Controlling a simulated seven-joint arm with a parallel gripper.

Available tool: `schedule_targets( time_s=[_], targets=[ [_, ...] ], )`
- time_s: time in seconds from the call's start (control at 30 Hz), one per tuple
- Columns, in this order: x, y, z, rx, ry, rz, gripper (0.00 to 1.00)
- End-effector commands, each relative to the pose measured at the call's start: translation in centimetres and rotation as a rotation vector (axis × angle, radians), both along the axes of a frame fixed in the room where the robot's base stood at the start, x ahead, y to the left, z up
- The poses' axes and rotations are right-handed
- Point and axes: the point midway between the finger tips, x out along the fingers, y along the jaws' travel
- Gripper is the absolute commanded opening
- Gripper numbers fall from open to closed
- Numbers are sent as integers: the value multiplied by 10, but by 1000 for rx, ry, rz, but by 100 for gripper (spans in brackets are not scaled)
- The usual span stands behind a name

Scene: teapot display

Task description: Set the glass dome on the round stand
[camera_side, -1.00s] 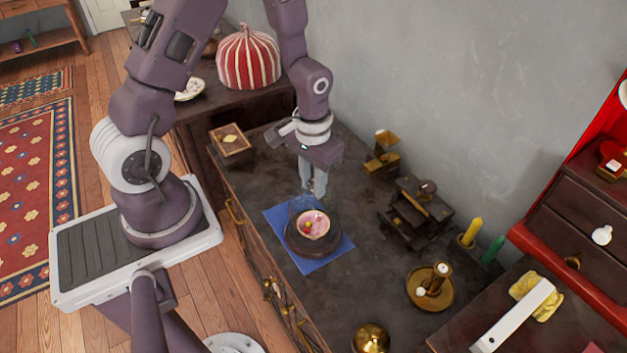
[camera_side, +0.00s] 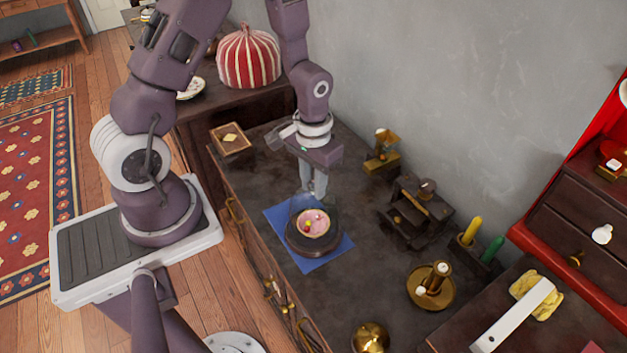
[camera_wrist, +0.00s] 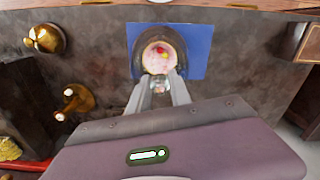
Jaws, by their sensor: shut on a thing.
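The round stand (camera_side: 313,246) is dark and sits on a blue cloth on the dark worktop. A pink, round treat with red and yellow bits (camera_side: 313,224) lies on it, and it also shows in the wrist view (camera_wrist: 158,60). The glass dome (camera_side: 298,206) is clear and only faintly visible, over the stand and below my fingers. I cannot tell whether its rim touches the stand. My gripper (camera_side: 313,192) points down and is shut on the dome's knob. In the wrist view the knob (camera_wrist: 160,86) shows between the fingertips.
The blue cloth (camera_side: 284,216) lies under the stand. To the right are a small dark drawer piece (camera_side: 418,205), a brass candle holder (camera_side: 432,288) and a brass ball (camera_side: 370,338). A small wooden box (camera_side: 230,138) stands at the back left. A wall rises behind.

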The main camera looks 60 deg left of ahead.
Motion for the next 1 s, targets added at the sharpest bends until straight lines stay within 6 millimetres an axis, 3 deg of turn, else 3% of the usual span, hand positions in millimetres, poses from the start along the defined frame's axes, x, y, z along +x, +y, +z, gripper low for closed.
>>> schedule_targets(
  time_s=[0.17,0.2,0.23,0.57,1.0],
  targets=[
    [0,0,-4,0,0,0,0],
    [0,0,-4,0,0,0,28],
    [0,0,-4,0,0,0,34],
    [0,0,-1,0,-1,0,34],
    [0,0,45,1,-3,1,34]
  ],
)
